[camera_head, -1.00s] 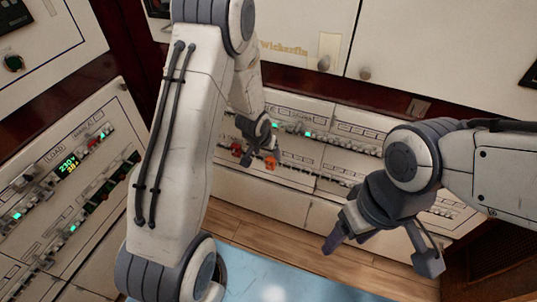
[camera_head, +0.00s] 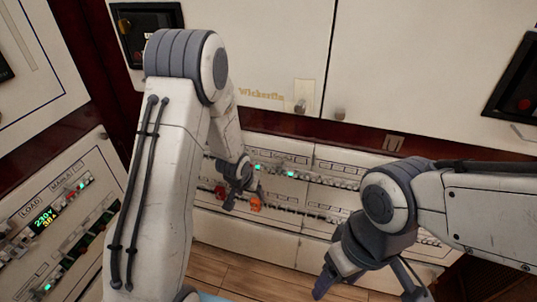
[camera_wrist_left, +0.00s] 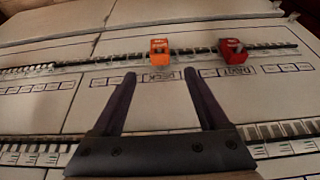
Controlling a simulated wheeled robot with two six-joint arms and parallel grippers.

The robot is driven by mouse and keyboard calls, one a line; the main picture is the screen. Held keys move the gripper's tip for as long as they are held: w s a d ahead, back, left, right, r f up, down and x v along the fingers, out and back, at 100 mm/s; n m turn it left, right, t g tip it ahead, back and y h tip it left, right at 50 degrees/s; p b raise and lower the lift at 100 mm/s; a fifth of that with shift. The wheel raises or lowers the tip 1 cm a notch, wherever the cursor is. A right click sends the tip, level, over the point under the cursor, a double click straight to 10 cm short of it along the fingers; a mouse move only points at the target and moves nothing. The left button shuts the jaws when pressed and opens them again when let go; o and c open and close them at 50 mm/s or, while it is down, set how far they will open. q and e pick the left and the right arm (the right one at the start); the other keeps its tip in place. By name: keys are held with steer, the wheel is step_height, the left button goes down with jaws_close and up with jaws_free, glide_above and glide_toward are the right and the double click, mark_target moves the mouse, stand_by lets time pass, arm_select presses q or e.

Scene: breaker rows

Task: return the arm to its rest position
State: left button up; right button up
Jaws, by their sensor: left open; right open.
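My left arm comes in from the left, and its gripper (camera_head: 243,195) is at the breaker panel in the head view. In the left wrist view the left gripper (camera_wrist_left: 162,88) is open and empty, its two dark fingers apart. An orange block (camera_wrist_left: 161,53) and a red block (camera_wrist_left: 235,56) sit on the upper breaker row beyond the fingertips. In the head view the orange block (camera_head: 255,204) and the red block (camera_head: 220,192) show near the left gripper. My right gripper (camera_head: 368,296) is open and empty in the lower right, in front of the panel.
The breaker panel (camera_head: 284,220) has rows of switches with green lights. A side panel (camera_head: 30,212) with a lit display stands at the left. White cupboard doors (camera_head: 420,70) with knobs are above. The wood floor (camera_head: 225,268) shows below.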

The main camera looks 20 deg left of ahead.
arm_select(q)
steer(key=s+d+r+m+g, duration=0.2)
steer(key=s+d+r+m, duration=0.1)
steer(key=s+d+r, duration=0.8)
steer(key=s+d+r+m+g, duration=0.15)
steer(key=s+r, duration=0.25)
steer(key=s, duration=0.5)
steer(key=s+d+r+m+g, duration=0.1)
steer(key=s+d+r+m, duration=0.25)
steer(key=s, duration=0.55)
step_height(320, 180, up, 18)
steer(key=n+p, duration=0.1)
steer(key=p, duration=1.6)
steer(key=shift+a+h, duration=0.15)
steer(key=shift+h, duration=0.25)
steer(key=shift+s+f, duration=0.1)
steer(key=shift+f, duration=0.05)
